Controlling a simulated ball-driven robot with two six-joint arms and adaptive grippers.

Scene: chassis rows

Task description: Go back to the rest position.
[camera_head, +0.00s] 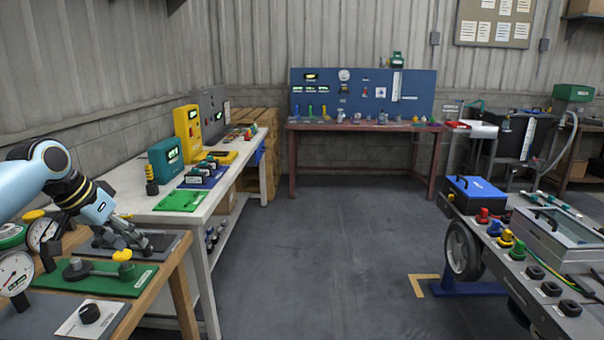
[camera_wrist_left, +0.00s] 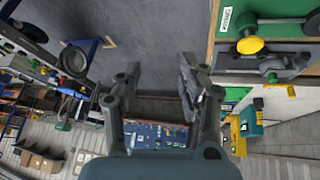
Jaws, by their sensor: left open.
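My left gripper (camera_head: 128,236) comes in from the left over the wooden bench at the near left. It appears above or beside a dark grey plate (camera_head: 170,243), and its fingers partly hide the dark fitting there. In the left wrist view the two fingers (camera_wrist_left: 156,82) stand apart, with nothing between them but floor and the distant blue panel. A green plate (camera_head: 142,284) with a yellow knob (camera_head: 122,255) lies just in front of the gripper. The yellow knob also shows in the left wrist view (camera_wrist_left: 250,45), off to one side of the fingers. My right gripper is not in view.
Round gauges (camera_head: 15,274) stand at the left of the near bench. A white bench (camera_head: 150,215) with teal and yellow boxes runs behind it. A cart (camera_head: 540,290) with a blue box (camera_head: 474,192) stands at right. The grey floor (camera_head: 335,250) between is clear.

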